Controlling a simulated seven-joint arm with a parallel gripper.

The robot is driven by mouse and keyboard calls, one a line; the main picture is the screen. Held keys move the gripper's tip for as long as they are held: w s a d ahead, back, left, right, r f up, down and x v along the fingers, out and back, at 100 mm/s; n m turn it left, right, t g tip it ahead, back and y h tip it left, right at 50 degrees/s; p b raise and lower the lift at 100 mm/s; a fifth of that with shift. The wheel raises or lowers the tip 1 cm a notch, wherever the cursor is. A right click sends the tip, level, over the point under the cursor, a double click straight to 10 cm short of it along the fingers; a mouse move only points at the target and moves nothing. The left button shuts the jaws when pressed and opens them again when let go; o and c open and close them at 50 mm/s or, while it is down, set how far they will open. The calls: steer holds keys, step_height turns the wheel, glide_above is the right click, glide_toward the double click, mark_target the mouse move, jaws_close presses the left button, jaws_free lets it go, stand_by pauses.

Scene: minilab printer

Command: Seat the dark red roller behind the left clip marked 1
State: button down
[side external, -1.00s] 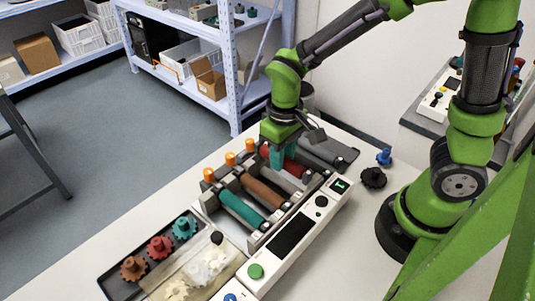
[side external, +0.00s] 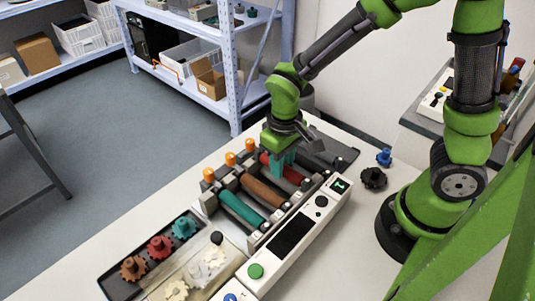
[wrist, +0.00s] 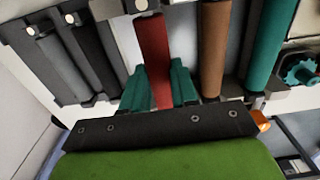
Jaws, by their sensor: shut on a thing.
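The dark red roller (side external: 292,175) lies lengthwise across the printer frame (side external: 262,238), beside the brown roller (side external: 263,192). It also shows in the wrist view (wrist: 155,50), running from my gripper to a dark block with a white round mark at the top. My gripper (side external: 283,163) is shut on the roller near its middle, with a teal finger on each side in the wrist view (wrist: 159,90). I cannot read a clip marked 1. The roller's lower end is hidden by my gripper in the wrist view, so I cannot tell if it is seated.
Orange knobs (side external: 231,158) line the frame's far side. A dark tray (side external: 345,155) with dark grey rollers is behind. A gear tray (side external: 118,286) is at the front left. A black gear (side external: 373,178) and a blue part (side external: 384,157) stand at right.

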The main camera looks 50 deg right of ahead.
steer(key=shift+f, duration=0.15)
steer(key=shift+f, duration=0.65)
steer(key=c, duration=0.8)
jaws_free()
steer(key=shift+r, duration=4.55)
